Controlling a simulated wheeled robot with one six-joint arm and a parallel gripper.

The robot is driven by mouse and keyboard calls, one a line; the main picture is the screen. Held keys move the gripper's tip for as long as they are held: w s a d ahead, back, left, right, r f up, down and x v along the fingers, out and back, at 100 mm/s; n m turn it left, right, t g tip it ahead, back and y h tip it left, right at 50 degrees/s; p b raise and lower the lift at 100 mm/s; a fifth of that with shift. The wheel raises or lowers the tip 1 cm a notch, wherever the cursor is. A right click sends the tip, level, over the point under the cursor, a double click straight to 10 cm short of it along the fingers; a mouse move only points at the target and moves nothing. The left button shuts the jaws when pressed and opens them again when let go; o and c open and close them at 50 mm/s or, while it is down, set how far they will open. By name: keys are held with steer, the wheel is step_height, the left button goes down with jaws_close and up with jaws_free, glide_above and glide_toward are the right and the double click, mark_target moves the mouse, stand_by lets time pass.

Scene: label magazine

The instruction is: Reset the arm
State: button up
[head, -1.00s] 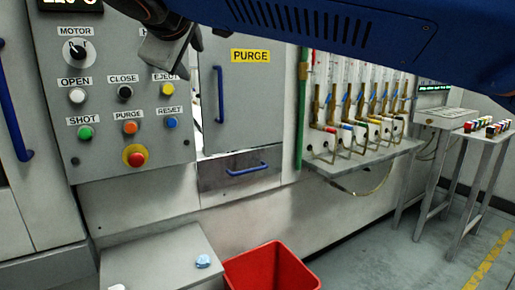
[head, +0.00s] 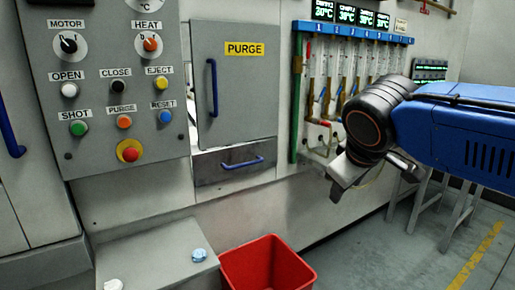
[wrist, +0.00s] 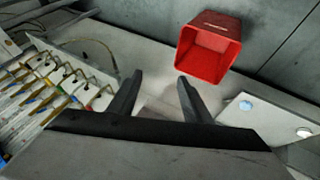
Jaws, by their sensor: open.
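My gripper (head: 345,182) hangs in the air at the right of the head view, in front of the row of hoses and tubes. It points down and to the left, clear of the machine front. In the wrist view its two fingers (wrist: 157,88) stand apart with nothing between them. My blue arm enters from the right edge of the head view. It hides part of the hose row and the side tables.
The control panel (head: 112,85) with knobs and buttons is at left, beside the PURGE door (head: 250,95). A red bin (head: 265,265) stands on the floor below, right of a grey ledge (head: 150,255) holding a blue lump (head: 199,255).

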steer(key=s+d+f+m+g, duration=0.1)
steer(key=s+d+f+m, duration=0.2)
steer(key=s+f, duration=0.4)
steer(key=s+d+f+m+g+y, duration=0.1)
steer(key=s+d+f+m, duration=0.2)
steer(key=s+d+f, duration=0.2)
step_height(320, 180, down, 7)
steer(key=s, duration=0.3)
steer(key=shift+d+m, duration=0.3)
steer(key=shift+m, duration=0.1)
